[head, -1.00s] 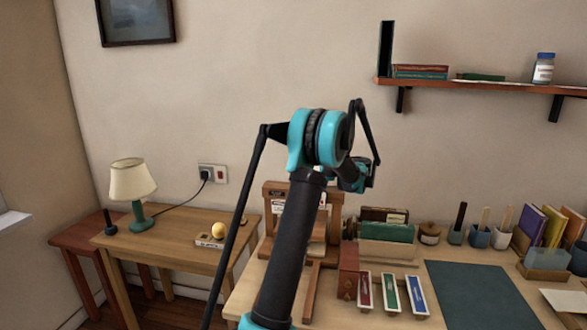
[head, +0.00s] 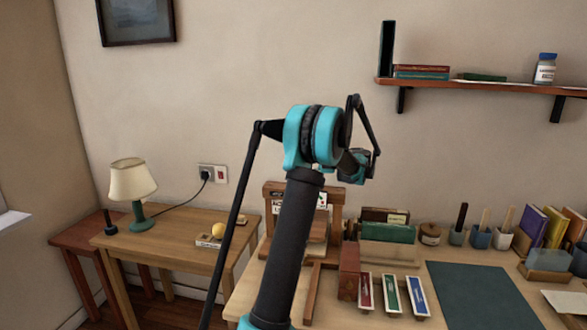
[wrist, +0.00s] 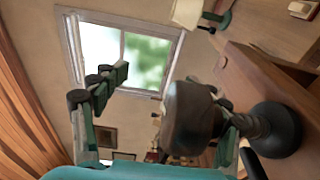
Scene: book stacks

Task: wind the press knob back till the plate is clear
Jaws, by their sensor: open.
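The wooden press (head: 334,215) stands at the left end of the desk in the head view, partly hidden by my arm. In the wrist view a dark brown knob (wrist: 190,118) sits close to the camera on a black stem with a round flange (wrist: 275,130), fixed to a wooden board (wrist: 250,85). My gripper (wrist: 160,115) is open, one finger to the left of the knob and the other partly hidden behind it at right. I cannot tell whether either finger touches the knob. The press plate cannot be made out clearly.
Red, green and blue narrow trays (head: 390,294) and a reddish-brown box (head: 349,272) stand before the press. Books (head: 388,230) stand to its right. A dark mat (head: 480,295) lies further right. A side table with a lamp (head: 133,185) stands left. A shelf (head: 480,87) hangs above.

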